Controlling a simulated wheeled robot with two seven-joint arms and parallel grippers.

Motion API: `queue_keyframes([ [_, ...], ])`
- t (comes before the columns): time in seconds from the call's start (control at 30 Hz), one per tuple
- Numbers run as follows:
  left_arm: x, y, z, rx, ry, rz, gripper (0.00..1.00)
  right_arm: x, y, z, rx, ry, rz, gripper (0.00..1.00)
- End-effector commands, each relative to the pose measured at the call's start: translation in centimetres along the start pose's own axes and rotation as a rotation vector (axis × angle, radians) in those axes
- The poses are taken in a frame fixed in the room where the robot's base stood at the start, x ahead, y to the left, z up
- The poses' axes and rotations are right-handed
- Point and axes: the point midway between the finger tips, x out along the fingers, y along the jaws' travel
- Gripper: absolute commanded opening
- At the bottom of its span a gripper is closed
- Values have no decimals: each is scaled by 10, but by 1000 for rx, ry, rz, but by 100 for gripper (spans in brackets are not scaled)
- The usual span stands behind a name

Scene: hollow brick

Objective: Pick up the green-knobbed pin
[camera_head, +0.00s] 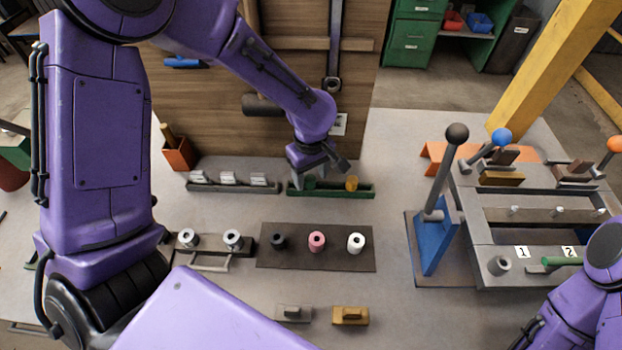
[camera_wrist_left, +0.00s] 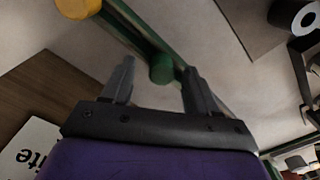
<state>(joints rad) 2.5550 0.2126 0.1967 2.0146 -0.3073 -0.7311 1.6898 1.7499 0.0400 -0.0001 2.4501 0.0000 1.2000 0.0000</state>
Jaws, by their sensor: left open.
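The green-knobbed pin (camera_wrist_left: 162,69) shows in the left wrist view as a round green knob at the green rack (camera_wrist_left: 150,35). My left gripper (camera_wrist_left: 158,74) is open, with one finger on either side of the knob in that view. I cannot tell whether the fingers touch it. In the head view, my left gripper (camera_head: 322,170) is low over the left part of the green rack (camera_head: 330,191) and largely covers the green knob. A yellow-knobbed pin (camera_head: 351,183) stands at the right part of the same rack. My right gripper is out of view.
A grey rack (camera_head: 233,188) with white pieces is left of the green rack. A dark mat (camera_head: 290,262) with black, pink and white spools lies in front. A wooden panel (camera_head: 310,100) stands behind. A metal fixture (camera_head: 490,238) with ball-topped levers is at right.

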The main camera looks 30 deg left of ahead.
Motion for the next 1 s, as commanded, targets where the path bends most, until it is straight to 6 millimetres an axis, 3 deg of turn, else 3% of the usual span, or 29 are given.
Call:
queue_keyframes([
  [0.1, 11, -1, 0, -2, 0, 0, 59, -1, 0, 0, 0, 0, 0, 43],
  [0.3, 12, 0, 0, -2, 1, 1, 59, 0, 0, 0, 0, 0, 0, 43],
  [0.37, 12, 0, 0, -1, 1, 1, 43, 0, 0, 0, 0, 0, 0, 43],
  [0.5, 12, 0, 0, -1, 1, 1, 0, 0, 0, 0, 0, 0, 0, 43],
  [0.83, 9, 0, 0, -1, 2, 2, 0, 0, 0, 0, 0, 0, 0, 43],
  [1.0, -10, 1, -1, -1, 4, 5, 0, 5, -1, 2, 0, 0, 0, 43],
])
